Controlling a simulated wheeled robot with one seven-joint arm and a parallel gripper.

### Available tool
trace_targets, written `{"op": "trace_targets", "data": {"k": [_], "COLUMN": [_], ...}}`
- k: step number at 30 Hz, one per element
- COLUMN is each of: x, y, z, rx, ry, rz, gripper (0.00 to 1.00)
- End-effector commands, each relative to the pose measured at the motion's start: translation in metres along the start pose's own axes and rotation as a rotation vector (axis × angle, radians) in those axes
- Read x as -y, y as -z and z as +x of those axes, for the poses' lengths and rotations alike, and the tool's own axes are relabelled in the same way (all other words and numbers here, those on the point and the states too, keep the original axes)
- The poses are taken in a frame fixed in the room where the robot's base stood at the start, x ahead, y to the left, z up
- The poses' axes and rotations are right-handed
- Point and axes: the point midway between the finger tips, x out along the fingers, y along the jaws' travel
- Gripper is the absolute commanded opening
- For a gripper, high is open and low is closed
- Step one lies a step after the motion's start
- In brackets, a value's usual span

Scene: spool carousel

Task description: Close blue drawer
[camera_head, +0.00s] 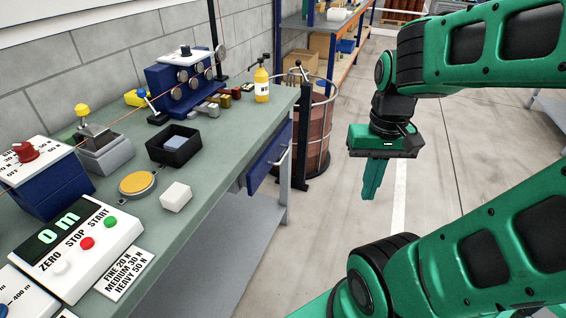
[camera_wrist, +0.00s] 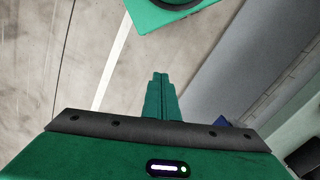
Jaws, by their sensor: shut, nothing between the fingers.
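The blue drawer (camera_head: 269,158) is under the far end of the workbench, on its aisle side. Its front has a pale bar handle and seems to stand out a little from the bench edge; how far it is open is hard to tell. My gripper (camera_head: 370,194) hangs over the open floor to the right of the drawer, clearly apart from it, fingers pointing down. The fingers are together and empty, as the wrist view (camera_wrist: 160,76) also shows. A small blue patch at the right of the wrist view may be part of the drawer.
The green-topped workbench (camera_head: 222,150) carries a yellow bottle (camera_head: 262,85), a black tray (camera_head: 174,145), a white block (camera_head: 176,196) and a control box (camera_head: 78,245). A caged copper-coloured drum (camera_head: 312,130) stands just behind the drawer. The floor between the bench and my gripper is clear.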

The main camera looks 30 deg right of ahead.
Motion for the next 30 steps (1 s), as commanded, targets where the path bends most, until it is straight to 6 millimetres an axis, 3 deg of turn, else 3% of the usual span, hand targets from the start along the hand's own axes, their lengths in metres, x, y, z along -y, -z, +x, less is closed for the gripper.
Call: {"op": "trace_targets", "data": {"k": [4, 8, 20, 30], "x": [-0.004, 0.003, 0.058, 0.095], "y": [-0.005, 0.021, 0.136, 0.220], "z": [-0.003, 0.005, 0.052, 0.088], "rx": [-0.019, -0.043, -0.072, 0.150], "ry": [0.011, 0.030, 0.294, 0.618], "rz": [0.040, 0.180, 1.001, 1.761], "gripper": [0.00, 0.00, 0.00, 0.00]}}
